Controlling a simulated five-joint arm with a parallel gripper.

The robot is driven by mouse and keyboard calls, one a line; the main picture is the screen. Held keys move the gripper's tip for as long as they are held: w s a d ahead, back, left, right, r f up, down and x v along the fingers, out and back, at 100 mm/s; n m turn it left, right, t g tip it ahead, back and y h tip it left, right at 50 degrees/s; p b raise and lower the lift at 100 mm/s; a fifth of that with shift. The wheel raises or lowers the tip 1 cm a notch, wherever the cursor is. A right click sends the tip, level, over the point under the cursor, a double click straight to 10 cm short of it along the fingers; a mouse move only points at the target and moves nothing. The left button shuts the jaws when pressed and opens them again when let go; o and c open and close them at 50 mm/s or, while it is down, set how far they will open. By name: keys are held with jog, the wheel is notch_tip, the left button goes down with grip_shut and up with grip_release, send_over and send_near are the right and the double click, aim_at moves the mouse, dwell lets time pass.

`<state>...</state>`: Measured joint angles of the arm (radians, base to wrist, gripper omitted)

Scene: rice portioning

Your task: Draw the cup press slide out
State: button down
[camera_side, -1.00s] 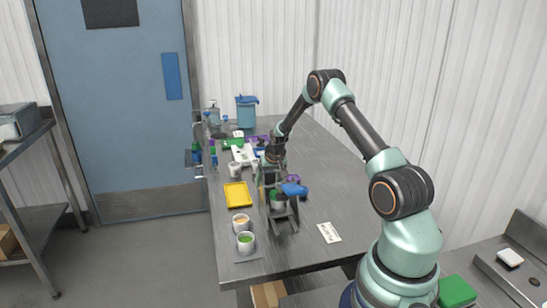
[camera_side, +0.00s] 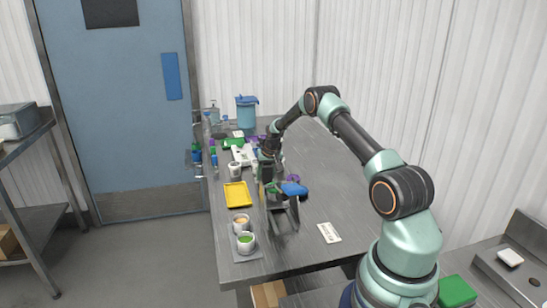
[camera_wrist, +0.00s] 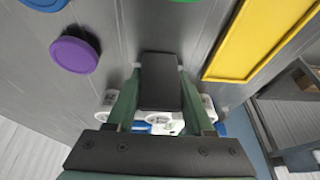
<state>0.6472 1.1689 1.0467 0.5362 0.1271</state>
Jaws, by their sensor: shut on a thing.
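The cup press stands on the steel table, right of the yellow tray, in the side view, with a dark frame (camera_side: 283,218) and a blue handle (camera_side: 294,189). My gripper (camera_side: 266,178) is at its far side, by the upper part of the frame. In the wrist view my gripper (camera_wrist: 159,85) has its two green fingers closed on a dark grey block (camera_wrist: 158,80), which looks like part of the press slide. The rest of the slide is hidden or too small to make out.
The yellow tray (camera_side: 237,184) lies left of the press. Two cups, one orange-filled (camera_side: 241,219) and one green-filled (camera_side: 246,238), stand in front. A purple lid (camera_wrist: 74,55) lies nearby. A white card (camera_side: 329,232) lies right; the table's right side is clear.

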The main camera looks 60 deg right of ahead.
jog(key=shift+d, duration=0.3)
jog(key=shift+c, duration=1.6)
grip_release()
jog(key=shift+w+a, duration=0.1)
jog(key=shift+a+r, duration=0.1)
jog(key=shift+r, duration=0.4)
jog(key=v, duration=1.1)
jog(key=shift+s, duration=0.2)
